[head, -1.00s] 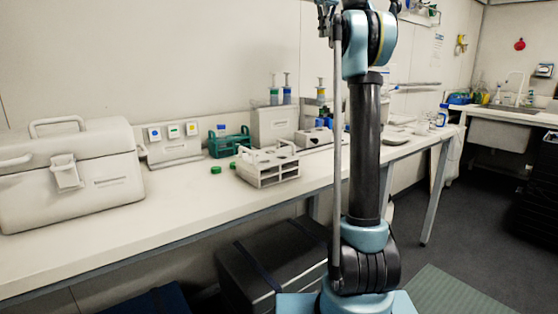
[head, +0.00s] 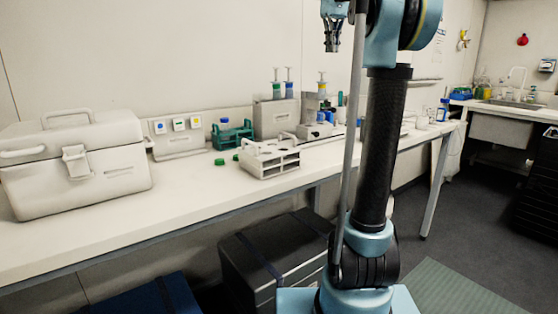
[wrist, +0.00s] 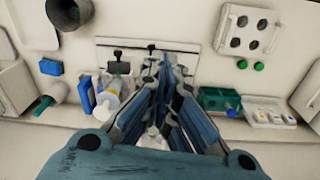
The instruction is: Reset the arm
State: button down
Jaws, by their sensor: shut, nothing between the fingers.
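My arm rises in the middle of the head view, in front of the bench. My gripper (head: 332,46) hangs at the top of that view, high above the bench and pointing down. In the wrist view, my gripper (wrist: 165,68) has its long fingers drawn together at the tips with nothing between them. The white bench (head: 120,232) lies below it. No object is touching the gripper.
A white lidded box (head: 75,172) stands at the bench's left end. A grey tube rack (head: 268,160), green caps (head: 219,162) and a teal rack (head: 232,135) stand mid-bench. Open floor (head: 470,235) lies to the right.

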jog(key=s+f+m, duration=0.1)
jog(key=s+f, duration=0.9)
jog(key=f, duration=0.7)
jog(key=s+f+m+t, duration=0.1)
jog(key=s+f+m, duration=0.1)
jog(key=s+f, duration=0.8)
jog(key=s+f+m, duration=0.2)
jog(key=s+f, duration=0.8)
jog(key=f, duration=1.6)
jog(key=shift+s+d+t, duration=0.3)
jog(key=shift+s+d, duration=0.1)
jog(key=shift+w+f, duration=0.25)
jog(key=shift+w, duration=0.15)
